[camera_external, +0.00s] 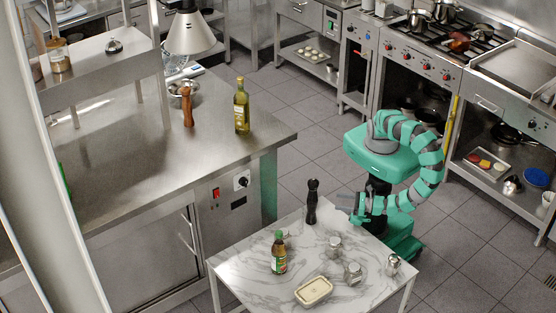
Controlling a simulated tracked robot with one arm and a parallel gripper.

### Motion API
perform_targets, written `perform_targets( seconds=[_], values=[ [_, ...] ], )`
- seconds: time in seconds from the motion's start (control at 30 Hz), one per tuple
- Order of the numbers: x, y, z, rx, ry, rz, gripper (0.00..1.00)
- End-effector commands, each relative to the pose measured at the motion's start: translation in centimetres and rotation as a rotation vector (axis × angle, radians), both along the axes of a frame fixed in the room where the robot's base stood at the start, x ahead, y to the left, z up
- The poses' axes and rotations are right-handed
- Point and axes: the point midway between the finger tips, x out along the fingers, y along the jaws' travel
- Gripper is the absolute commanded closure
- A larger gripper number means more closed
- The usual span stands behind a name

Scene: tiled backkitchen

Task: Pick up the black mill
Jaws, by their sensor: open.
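The black mill (312,203) is tall and slim and stands upright near the back corner of the marble-topped table (240,268). My green arm bends down from my base on the far right side of the table. My gripper (353,207) is open at the table's back right edge, to the right of the mill. A gap shows between the fingers and the mill. The fingers are small here, and their exact height is hard to tell.
On the table are a sauce bottle (279,253), glass jars (353,272), a metal shaker (393,264) and a cream dish (314,291). The steel counter (130,165) at left holds a brown mill (187,106) and an oil bottle (241,107). Stoves line the back right.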

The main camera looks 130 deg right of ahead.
Motion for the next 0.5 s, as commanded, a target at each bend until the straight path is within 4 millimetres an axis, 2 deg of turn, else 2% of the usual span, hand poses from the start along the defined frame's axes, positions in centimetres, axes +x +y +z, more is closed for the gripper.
perform_targets(
  seconds=[0.5],
  values=[
    [4.6,-5.3,-0.1,0.002,-0.002,-0.007,0.37]
  ],
)
